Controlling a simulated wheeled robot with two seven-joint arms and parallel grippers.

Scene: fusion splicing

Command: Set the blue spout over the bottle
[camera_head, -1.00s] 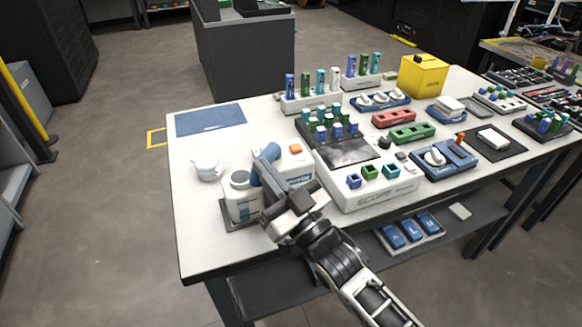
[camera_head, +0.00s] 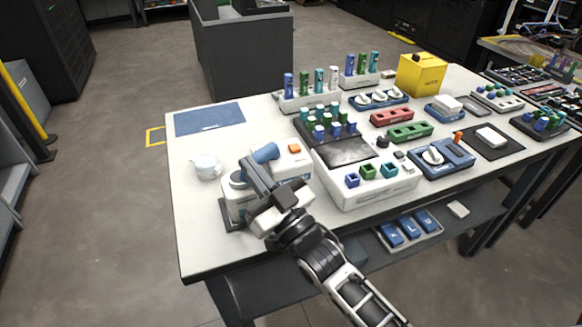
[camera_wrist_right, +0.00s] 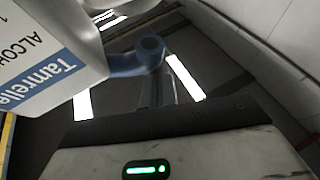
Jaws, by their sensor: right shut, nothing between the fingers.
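My left gripper is not in view.
A white unit with an orange button (camera_head: 294,149) stands right of the spout. A blue mat (camera_head: 210,118) lies behind. A white device with a screen (camera_head: 370,190) is to the right.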

